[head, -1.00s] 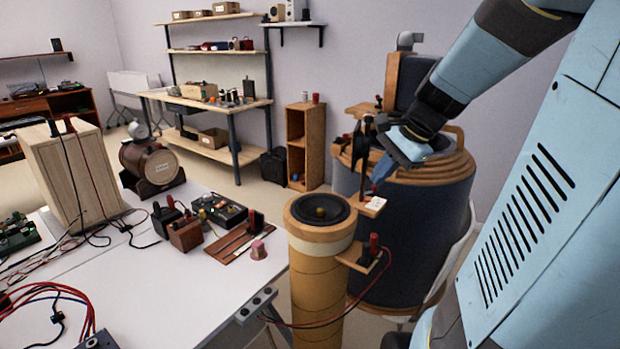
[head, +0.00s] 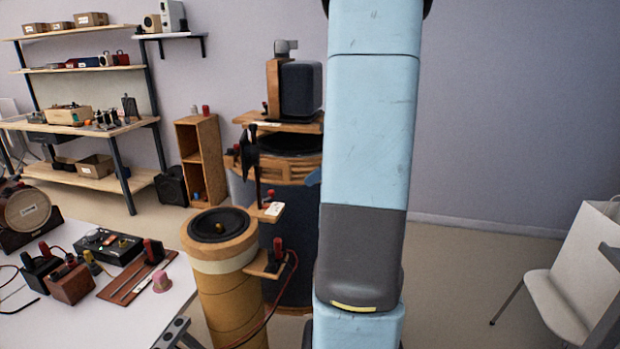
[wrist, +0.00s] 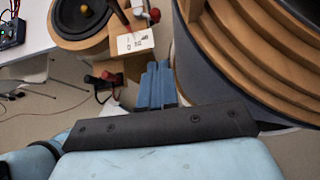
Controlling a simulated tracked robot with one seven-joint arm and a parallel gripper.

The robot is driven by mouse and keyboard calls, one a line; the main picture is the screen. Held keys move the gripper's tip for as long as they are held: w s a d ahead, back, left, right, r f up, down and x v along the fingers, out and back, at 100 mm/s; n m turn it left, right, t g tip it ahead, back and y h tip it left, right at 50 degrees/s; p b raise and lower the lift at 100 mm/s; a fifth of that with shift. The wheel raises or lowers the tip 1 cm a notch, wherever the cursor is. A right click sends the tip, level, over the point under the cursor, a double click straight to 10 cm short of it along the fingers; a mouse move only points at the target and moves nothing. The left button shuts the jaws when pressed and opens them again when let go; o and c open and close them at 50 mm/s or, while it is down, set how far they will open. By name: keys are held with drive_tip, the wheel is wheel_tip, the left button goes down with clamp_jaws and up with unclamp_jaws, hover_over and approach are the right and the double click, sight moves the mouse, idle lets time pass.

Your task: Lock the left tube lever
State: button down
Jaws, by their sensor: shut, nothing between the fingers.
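The tan tube (head: 228,290) with a black speaker cone (head: 219,225) on top stands beside the table. On its side is a wooden bracket with a red-topped lever (head: 277,250); the lever's red handle also shows in the wrist view (wrist: 106,77). A second bracket behind bears a white label card (head: 273,209), seen in the wrist view (wrist: 135,42) with a red knob (wrist: 153,15) near it. I cannot tell how either lever is set. My gripper (wrist: 159,68) is shut and empty, its blue fingertips just below the card, apart from the red-topped lever. In the head view my arm mostly hides it.
The large dark drum with wooden rings (head: 296,172) stands behind the tube, close right of my fingers in the wrist view (wrist: 250,60). A red cable (head: 270,312) hangs from the lever bracket. The white table (head: 60,325) is at left, a white chair (head: 560,300) at right.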

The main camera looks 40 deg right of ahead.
drive_tip(key=x, duration=0.3)
drive_tip(key=r+x, duration=0.1)
drive_tip(key=x, duration=0.2)
drive_tip(key=w+x, duration=0.1)
drive_tip(key=x, duration=0.2)
drive_tip(key=shift+a+r, duration=0.1)
drive_tip(key=shift+a, duration=0.35)
drive_tip(key=shift+w+a, duration=0.4)
drive_tip(key=shift+w, duration=0.2)
